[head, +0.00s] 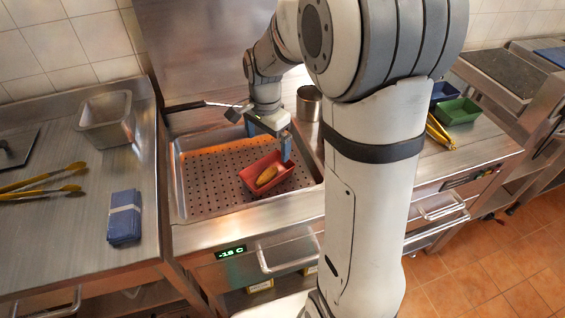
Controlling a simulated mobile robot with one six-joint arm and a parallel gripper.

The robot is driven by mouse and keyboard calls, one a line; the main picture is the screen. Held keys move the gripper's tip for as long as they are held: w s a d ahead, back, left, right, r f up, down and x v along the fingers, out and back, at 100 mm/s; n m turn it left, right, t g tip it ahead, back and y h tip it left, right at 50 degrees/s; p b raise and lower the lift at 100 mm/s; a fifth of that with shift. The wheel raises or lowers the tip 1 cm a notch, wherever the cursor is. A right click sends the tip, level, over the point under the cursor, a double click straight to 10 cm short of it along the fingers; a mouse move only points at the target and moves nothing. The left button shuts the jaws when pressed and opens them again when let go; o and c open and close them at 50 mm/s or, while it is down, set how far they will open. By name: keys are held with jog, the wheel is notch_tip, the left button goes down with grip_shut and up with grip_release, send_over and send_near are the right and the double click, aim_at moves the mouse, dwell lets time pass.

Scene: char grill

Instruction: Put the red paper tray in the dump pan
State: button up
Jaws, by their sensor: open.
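The red paper tray (285,184) sits inside the perforated metal dump pan (205,187), toward its right side. It looks roughly level on the pan's floor. A brown, elongated piece of food (267,175) lies in the tray. My gripper (269,145) points down over the tray's far side with its blue fingers apart. The right finger is close to the tray's far right rim; I cannot tell whether it touches. The left finger is above the pan, beyond the tray. Nothing shows between the fingers.
A grey metal container (106,122), yellow tongs (45,178) and a folded blue cloth (124,217) are on the left counter. Blue (443,92) and green (458,110) trays sit at right. My arm hides the middle right.

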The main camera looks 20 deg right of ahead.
jog(key=s+r+n+t, duration=0.1)
jog(key=s+r+n, duration=0.2)
jog(key=s+n, duration=0.3)
jog(key=s+r+n+t, duration=0.1)
jog(key=s+r+n, duration=0.2)
jog(key=s, duration=1)
jog(key=n, duration=0.3)
jog(key=shift+d+r+t, duration=0.25)
jog(key=shift+d+t, duration=0.05)
jog(key=shift+d, duration=0.05)
